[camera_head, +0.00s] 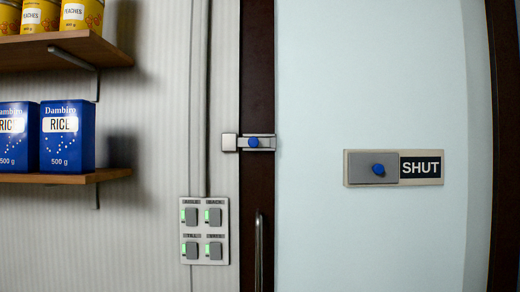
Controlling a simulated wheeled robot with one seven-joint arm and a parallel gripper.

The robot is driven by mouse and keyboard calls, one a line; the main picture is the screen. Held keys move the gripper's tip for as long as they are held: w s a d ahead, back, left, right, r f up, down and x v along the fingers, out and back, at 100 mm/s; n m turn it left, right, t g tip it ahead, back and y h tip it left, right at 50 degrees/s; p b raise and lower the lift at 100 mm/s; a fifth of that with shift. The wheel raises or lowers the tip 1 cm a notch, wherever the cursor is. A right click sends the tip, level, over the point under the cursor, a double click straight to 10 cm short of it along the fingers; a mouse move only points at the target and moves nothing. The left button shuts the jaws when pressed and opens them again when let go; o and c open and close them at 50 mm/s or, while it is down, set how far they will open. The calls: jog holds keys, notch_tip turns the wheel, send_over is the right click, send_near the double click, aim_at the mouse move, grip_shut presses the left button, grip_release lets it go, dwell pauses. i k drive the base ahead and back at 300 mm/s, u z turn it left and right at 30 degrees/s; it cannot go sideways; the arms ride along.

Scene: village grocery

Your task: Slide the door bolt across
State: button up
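The door bolt (262,148) is a small grey metal fitting on the dark left edge strip of the door (380,80). It has a round blue knob (254,142) near its middle. A square light-grey keeper (229,142) sits just left of it on the wall side, at the same height. The bolt's left end reaches close to the keeper; I cannot tell whether its tip is inside. My gripper is not in view.
A sign reading SHUT (420,167) on the door has a grey sliding plate with a blue knob (378,170). A vertical handle (258,250) is below the bolt. A switch panel (205,230) is lower left. Shelves (60,178) with rice boxes and tins jut out at left.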

aim_at(252, 142)
jog(key=z, duration=0.9)
jog(key=k, duration=1.25)
jog(key=u, duration=1.45)
jog(key=i, duration=1)
